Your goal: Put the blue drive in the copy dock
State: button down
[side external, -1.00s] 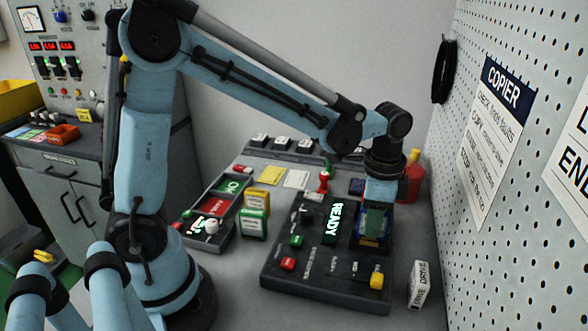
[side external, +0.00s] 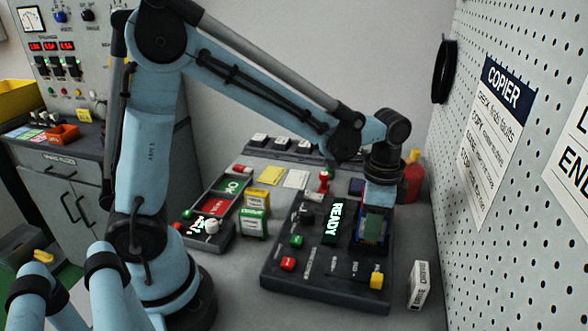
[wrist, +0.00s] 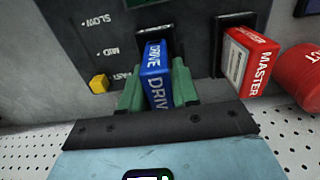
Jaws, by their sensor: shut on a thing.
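The blue drive (wrist: 157,75) stands between the green fingers of my gripper (wrist: 158,92), which is shut on it. Its far end is at a dark slot (wrist: 153,36) in the black copier panel; I cannot tell how deep it sits. A red MASTER drive (wrist: 248,60) stands in the neighbouring slot to the right in the wrist view. In the side view my gripper (side external: 373,230) is over the right part of the copier panel (side external: 322,276), where its fingers mostly hide the blue drive.
A green READY display (side external: 333,220) is lit on the panel. A yellow slider (wrist: 98,83) is by FAST. A white drive (side external: 419,284) stands right of the panel, a red bottle (side external: 412,182) behind. Yellow and green drives (side external: 254,212) and a tray (side external: 222,240) are left.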

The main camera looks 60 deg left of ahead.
jog(key=shift+f, duration=0.6)
dwell(1.1)
jog(key=shift+c, duration=1.8)
grip_release()
jog(key=shift+r, duration=0.15)
jog(key=shift+r, duration=3.4)
jog(key=shift+s+a+r, duration=0.15)
jog(key=shift+s+a, duration=0.05)
jog(key=shift+s, duration=0.05)
jog(key=s+a+n+t, duration=0.6)
jog(key=s+n+t, duration=0.1)
jog(key=s+n, duration=0.1)
jog(key=shift+s+a+r+n, duration=0.2)
jog(key=shift+r+n, duration=0.15)
jog(key=shift+n, duration=0.15)
